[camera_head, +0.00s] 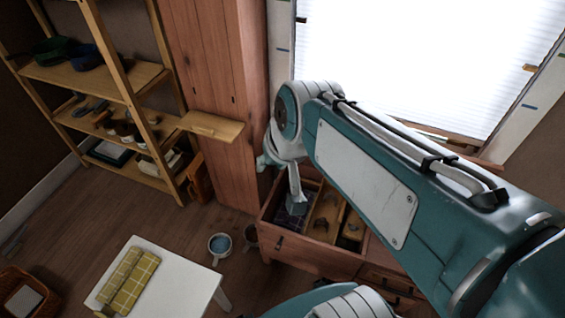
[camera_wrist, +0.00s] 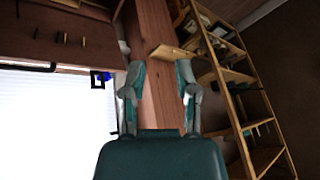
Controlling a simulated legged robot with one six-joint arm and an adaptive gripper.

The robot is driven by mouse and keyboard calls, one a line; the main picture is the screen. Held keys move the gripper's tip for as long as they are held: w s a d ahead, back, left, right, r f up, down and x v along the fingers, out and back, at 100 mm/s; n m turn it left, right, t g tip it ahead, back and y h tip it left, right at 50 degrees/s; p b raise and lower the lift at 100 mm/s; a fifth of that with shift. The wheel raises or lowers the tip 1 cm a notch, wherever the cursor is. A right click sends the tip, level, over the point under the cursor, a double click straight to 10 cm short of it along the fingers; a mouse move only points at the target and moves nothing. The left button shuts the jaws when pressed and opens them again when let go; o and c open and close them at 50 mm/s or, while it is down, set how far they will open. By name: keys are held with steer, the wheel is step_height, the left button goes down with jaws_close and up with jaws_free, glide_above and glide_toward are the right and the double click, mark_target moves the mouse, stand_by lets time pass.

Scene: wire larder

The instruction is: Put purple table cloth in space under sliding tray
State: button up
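A dark purple checked cloth (camera_head: 286,221) lies in the left part of the open wooden chest (camera_head: 312,256) in the head view. A lighter wooden tray (camera_head: 326,210) with small items sits to its right inside the chest. The space under the tray is hidden. My gripper (camera_head: 282,182) is over the chest's left end, with one finger in front of the cloth in the picture; I cannot tell whether it touches. In the wrist view, my gripper (camera_wrist: 160,85) shows two spread fingers with nothing between them. I cannot make out the cloth there.
A white table (camera_head: 185,285) with a folded yellow checked cloth (camera_head: 130,280) stands at the lower left. Mugs (camera_head: 220,245) are on the floor beside the chest. A wooden shelf rack (camera_head: 110,75) and a wooden column (camera_head: 215,75) stand behind. A bright window (camera_head: 410,60) is above the chest.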

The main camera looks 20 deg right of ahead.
steer(key=shift+n+t+h, duration=0.4)
steer(key=shift+n+h, duration=0.2)
steer(key=shift+n, duration=0.3)
steer(key=s, duration=0.3)
steer(key=s+d, duration=0.1)
steer(key=s, duration=0.1)
steer(key=shift+s+r, duration=0.3)
steer(key=shift+s, duration=0.05)
steer(key=shift+d, duration=0.1)
